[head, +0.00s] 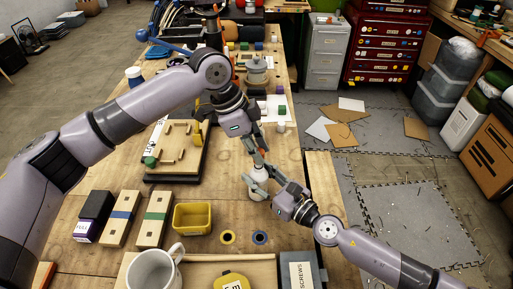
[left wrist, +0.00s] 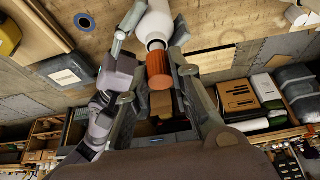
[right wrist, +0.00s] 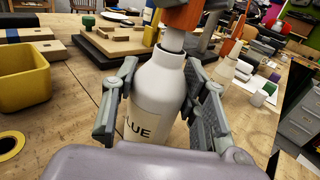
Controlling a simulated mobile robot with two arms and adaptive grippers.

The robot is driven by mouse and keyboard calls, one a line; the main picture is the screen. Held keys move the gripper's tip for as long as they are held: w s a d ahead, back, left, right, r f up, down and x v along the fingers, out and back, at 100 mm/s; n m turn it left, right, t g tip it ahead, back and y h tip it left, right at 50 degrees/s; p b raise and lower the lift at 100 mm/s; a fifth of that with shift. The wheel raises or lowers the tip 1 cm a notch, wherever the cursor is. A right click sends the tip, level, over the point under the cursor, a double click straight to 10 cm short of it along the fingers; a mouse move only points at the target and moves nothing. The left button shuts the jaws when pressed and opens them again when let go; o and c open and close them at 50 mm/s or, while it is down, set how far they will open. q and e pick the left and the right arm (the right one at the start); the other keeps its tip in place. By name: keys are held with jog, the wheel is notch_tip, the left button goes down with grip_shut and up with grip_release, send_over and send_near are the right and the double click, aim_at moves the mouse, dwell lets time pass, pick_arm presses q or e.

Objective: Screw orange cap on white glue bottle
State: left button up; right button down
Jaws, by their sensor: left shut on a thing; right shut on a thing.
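The white glue bottle (right wrist: 155,98) stands upright on the workbench; part of its "GLUE" label shows in the right wrist view. My right gripper (right wrist: 160,112) is shut on its body, one finger on each side. The orange cap (left wrist: 159,70) is between the fingers of my left gripper (left wrist: 165,90), which is shut on it. In the right wrist view the orange cap (right wrist: 180,16) is right above the bottle, at the white nozzle, part of which shows below it. I cannot tell how the cap sits on the nozzle. In the head view the bottle (head: 257,185) is partly covered by my grippers.
A yellow bin (head: 192,218), a yellow tape roll (head: 228,237) and a blue one (head: 260,238) lie left of and in front of the bottle. A white mug (head: 153,270) stands at the front. A dark-edged board (head: 175,168) lies left. The bench's right edge is close.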

pick_arm(q)
jog(key=shift+f, duration=0.55)
jog(key=m+g, duration=0.1)
jog(key=m, duration=0.1)
jog(key=m+g, duration=0.1)
jog(key=m, duration=0.2)
jog(key=shift+w+y, duration=0.2)
jog(key=shift+y, duration=0.1)
jog(key=m, duration=0.2)
jog(key=m+g+y, duration=0.1)
jog(key=m, duration=0.2)
jog(key=shift+w+d+m+g, duration=0.1)
jog(key=shift+d+m+g, duration=0.05)
jog(key=shift+m+g, duration=0.15)
jog(key=m, duration=0.1)
jog(key=m+y, duration=0.1)
jog(key=m, duration=0.1)
jog(key=shift+d+m+g+y, duration=0.1)
jog(key=shift+m+g+y, duration=0.2)
jog(key=m+y, duration=0.1)
jog(key=m, duration=0.2)
jog(key=shift+m, duration=0.4)
jog(key=m+y, duration=0.2)
jog(key=m, duration=0.3)
jog(key=shift+d+m, duration=0.15)
jog(key=shift+m, duration=0.25)
jog(key=o, duration=0.7)
